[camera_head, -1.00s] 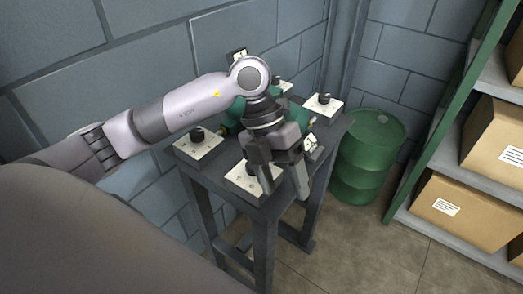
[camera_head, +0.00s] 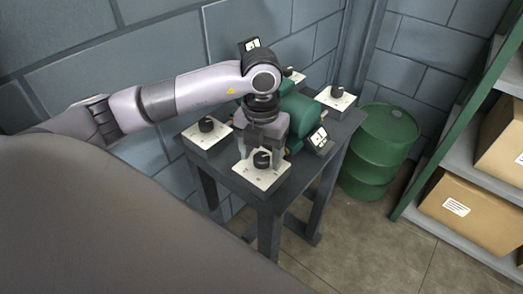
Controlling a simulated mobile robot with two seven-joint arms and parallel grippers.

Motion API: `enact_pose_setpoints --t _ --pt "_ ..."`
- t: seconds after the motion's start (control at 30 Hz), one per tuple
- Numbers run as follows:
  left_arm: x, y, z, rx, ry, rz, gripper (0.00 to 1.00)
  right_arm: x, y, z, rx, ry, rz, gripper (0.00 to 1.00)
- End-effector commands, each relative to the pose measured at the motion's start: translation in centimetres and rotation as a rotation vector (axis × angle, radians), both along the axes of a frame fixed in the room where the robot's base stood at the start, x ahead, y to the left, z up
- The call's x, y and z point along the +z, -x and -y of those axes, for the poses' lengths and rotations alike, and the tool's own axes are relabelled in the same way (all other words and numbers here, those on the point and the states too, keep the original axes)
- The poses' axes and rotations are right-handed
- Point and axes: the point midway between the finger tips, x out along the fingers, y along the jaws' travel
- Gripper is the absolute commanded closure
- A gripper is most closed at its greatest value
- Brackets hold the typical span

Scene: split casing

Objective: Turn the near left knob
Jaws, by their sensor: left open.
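Several white plates with black knobs stand on a dark grey table (camera_head: 305,172). The nearest knob (camera_head: 262,160) sits on its plate (camera_head: 256,177) at the table's front corner. Another knob (camera_head: 206,124) on a plate (camera_head: 204,139) is at the table's left corner. My left gripper (camera_head: 261,153) points down over the nearest knob with its fingers open. The fingers appear to be on either side of that knob; I cannot tell whether they touch it. My right gripper is not in view.
A green rounded machine (camera_head: 299,112) with a small tilted dial panel (camera_head: 318,140) is behind my gripper. Further knobs (camera_head: 337,91) stand at the back. A green barrel (camera_head: 378,150) and shelves with boxes (camera_head: 466,212) are to the right.

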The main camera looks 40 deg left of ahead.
Motion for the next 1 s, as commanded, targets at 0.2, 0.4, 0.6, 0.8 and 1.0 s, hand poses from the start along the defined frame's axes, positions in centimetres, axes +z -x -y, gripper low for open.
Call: enact_pose_setpoints --t 0.2,0.4,0.6,0.8,1.0 --pt "0.0 0.0 0.0 0.0 0.0 0.0 0.41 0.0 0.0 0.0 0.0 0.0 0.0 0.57" --pt "0.0 0.0 0.0 0.0 0.0 0.0 0.91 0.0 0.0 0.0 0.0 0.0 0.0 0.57" --pt "0.0 0.0 0.0 -0.011 0.001 0.0 0.91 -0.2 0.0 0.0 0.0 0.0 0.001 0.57" --pt "-0.1 -0.1 0.0 -0.078 -0.001 0.003 0.91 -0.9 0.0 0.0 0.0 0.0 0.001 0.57" --pt "-0.3 -0.1 0.0 -0.218 -0.002 0.003 0.91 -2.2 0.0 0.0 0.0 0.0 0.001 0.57"
